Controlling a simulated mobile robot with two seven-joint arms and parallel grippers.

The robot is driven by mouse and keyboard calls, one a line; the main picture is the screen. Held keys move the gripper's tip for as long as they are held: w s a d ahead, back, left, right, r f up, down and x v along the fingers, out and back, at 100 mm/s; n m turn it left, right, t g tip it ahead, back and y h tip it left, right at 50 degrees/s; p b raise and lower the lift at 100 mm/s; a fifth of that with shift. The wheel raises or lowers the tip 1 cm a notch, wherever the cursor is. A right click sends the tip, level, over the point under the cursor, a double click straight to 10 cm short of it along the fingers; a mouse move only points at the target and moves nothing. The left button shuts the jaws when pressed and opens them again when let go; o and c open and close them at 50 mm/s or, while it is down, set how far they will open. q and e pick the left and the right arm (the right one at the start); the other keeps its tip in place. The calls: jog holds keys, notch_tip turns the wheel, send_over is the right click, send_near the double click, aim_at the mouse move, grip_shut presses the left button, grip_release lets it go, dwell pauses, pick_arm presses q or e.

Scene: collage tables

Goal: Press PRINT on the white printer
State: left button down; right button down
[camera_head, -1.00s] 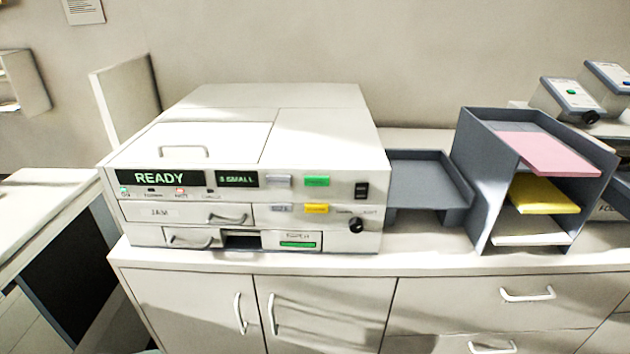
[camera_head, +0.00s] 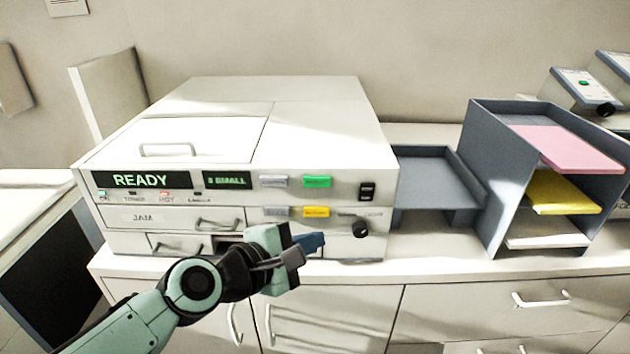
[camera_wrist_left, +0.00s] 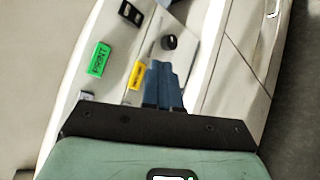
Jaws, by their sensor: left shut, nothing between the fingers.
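The white printer (camera_head: 320,125) stands on the cabinet top, with a lit READY display (camera_head: 141,179) and a second display reading "SMALL" (camera_head: 227,180). The green button (camera_head: 317,182) is on its front panel above a yellow button (camera_head: 316,212). In the left wrist view the green button reads PRINT (camera_wrist_left: 98,59) and the yellow button (camera_wrist_left: 136,75) is beside the fingers. My left gripper (camera_head: 310,246) is shut and empty, in front of the printer's lower front and below both buttons. Its blue fingers (camera_wrist_left: 165,85) show in the wrist view. My right gripper is not in view.
A black knob (camera_head: 361,229) and a black rocker switch (camera_head: 367,191) sit right of the buttons. A grey output tray (camera_head: 430,178) adjoins the printer's right side. A grey paper rack (camera_head: 490,170) with pink, yellow and white sheets stands farther right.

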pick_arm(q)
jog(key=shift+h, duration=0.3)
jog(key=r, duration=0.1)
jog(key=s+r, duration=0.1)
jog(key=r, duration=0.2)
jog(key=shift+s+d+r, duration=0.15)
jog(key=shift+s, duration=0.2)
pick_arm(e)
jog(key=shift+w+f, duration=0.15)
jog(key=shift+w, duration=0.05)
pick_arm(q)
jog(key=shift+w, duration=0.1)
send_near(330, 186)
jog(key=d+f, duration=0.1)
jog(key=d, duration=0.2)
jog(key=shift+w+d+f+p, duration=0.1)
jog(key=shift+w+p, duration=0.25)
jog(key=shift+w, duration=0.25)
jog(key=shift+w+d+f+p, duration=0.1)
jog(key=shift+w+p, duration=0.2)
jog(key=shift+w, duration=0.25)
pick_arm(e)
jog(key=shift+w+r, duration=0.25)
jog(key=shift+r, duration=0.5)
pick_arm(q)
jog(key=shift+w, duration=0.45)
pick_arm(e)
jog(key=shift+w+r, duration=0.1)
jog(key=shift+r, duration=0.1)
